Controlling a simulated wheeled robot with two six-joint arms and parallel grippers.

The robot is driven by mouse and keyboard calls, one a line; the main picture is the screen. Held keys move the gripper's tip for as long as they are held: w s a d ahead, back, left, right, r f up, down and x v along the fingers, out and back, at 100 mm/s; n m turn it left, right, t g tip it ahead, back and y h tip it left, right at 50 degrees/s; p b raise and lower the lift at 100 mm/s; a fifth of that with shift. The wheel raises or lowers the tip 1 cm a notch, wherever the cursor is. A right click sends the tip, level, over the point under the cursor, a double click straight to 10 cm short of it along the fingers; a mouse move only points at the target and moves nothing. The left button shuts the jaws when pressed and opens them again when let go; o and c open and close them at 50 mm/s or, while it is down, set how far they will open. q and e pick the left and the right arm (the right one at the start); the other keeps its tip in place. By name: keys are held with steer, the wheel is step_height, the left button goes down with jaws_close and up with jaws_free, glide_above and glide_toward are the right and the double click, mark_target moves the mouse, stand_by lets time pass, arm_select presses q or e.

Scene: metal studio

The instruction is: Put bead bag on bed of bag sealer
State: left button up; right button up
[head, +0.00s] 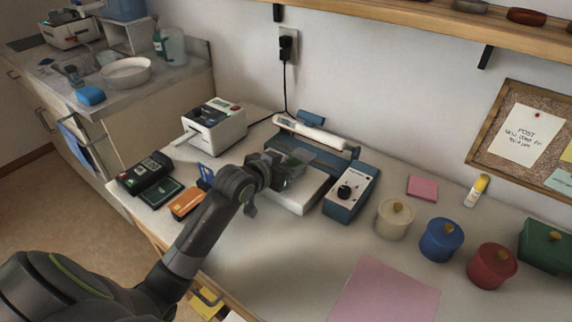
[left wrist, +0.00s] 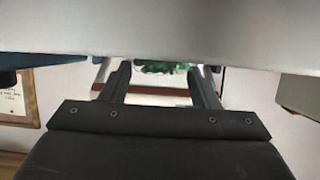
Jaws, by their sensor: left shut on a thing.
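The bag sealer (head: 351,193) is a blue unit with a black knob, a raised white arm at the back and a pale flat bed (head: 303,198) in front. My left gripper (head: 284,172) is over the left part of the bed and is shut on the bead bag (head: 297,158). Only a little of the dark green, clear bag shows in the head view. Green beads (left wrist: 157,66) show between the fingertips (left wrist: 160,75) in the left wrist view. Whether the bag touches the bed is hidden. My right gripper is in neither view.
A white label printer (head: 215,125) stands left of the sealer. A card reader (head: 145,173) and an orange box (head: 187,203) lie near my left arm. Cream (head: 394,218), blue (head: 441,240) and red (head: 491,266) lidded jars stand right.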

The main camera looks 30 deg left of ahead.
arm_select(q)
steer(key=o, duration=1)
steer(key=shift+f, duration=0.1)
steer(key=shift+c, duration=0.2)
steer(key=shift+r, duration=0.25)
steer(key=p+v, duration=0.1)
steer(key=v, duration=1.1)
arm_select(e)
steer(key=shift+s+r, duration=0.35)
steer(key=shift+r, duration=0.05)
arm_select(q)
steer(key=shift+f, duration=0.2)
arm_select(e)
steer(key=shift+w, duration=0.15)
arm_select(q)
steer(key=shift+p, duration=0.3)
